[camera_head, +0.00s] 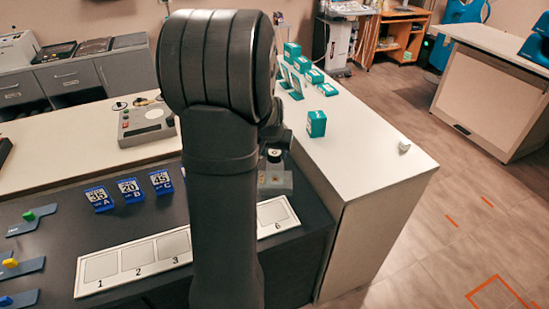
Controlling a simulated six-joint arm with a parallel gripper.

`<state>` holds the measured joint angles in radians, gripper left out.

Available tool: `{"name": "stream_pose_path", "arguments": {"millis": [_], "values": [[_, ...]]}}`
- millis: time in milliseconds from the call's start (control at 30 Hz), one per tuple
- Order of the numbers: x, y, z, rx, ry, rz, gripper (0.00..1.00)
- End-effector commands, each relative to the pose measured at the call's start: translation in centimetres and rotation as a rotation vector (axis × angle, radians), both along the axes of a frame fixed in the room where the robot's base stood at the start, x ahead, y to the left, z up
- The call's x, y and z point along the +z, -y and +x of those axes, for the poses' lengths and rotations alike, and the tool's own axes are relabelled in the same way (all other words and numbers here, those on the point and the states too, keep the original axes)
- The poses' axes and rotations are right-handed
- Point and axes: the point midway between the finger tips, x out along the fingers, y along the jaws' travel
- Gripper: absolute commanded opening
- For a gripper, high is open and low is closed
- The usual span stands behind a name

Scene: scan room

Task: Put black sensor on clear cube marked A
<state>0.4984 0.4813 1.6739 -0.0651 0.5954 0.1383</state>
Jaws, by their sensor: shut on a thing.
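My arm stands in the middle of the view and hides much of the dark worktop. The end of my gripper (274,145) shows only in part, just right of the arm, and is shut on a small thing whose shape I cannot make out. A small pale-topped piece and a grey, see-through-looking block (275,182) show just below it. I cannot tell whether they touch the gripper. Blue blocks marked 35 A (99,199), 20 B (130,190) and 45 C (161,182) stand left of the arm. I cannot pick out a black sensor or a clear cube marked A.
A white strip (125,243) with numbered squares lies at the front, partly behind my arm. Green (28,216), yellow (10,263) and blue (5,301) pieces sit at the left. A grey control box (146,124) stands behind. Teal boxes (316,124) stand on the white counter (365,165).

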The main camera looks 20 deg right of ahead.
Motion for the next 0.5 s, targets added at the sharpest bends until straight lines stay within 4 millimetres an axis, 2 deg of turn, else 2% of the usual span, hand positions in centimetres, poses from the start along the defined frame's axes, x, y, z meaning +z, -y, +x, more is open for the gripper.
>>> {"name": "stream_pose_path", "arguments": {"millis": [100,167,500], "values": [[-2.0,0.0,-0.1,0.0,-0.003,0.002,0.19],[-2.6,0.0,-0.1,0.0,-0.002,0.002,0.19],[-2.9,0.0,0.0,0.0,0.0,0.0,0.19]]}}
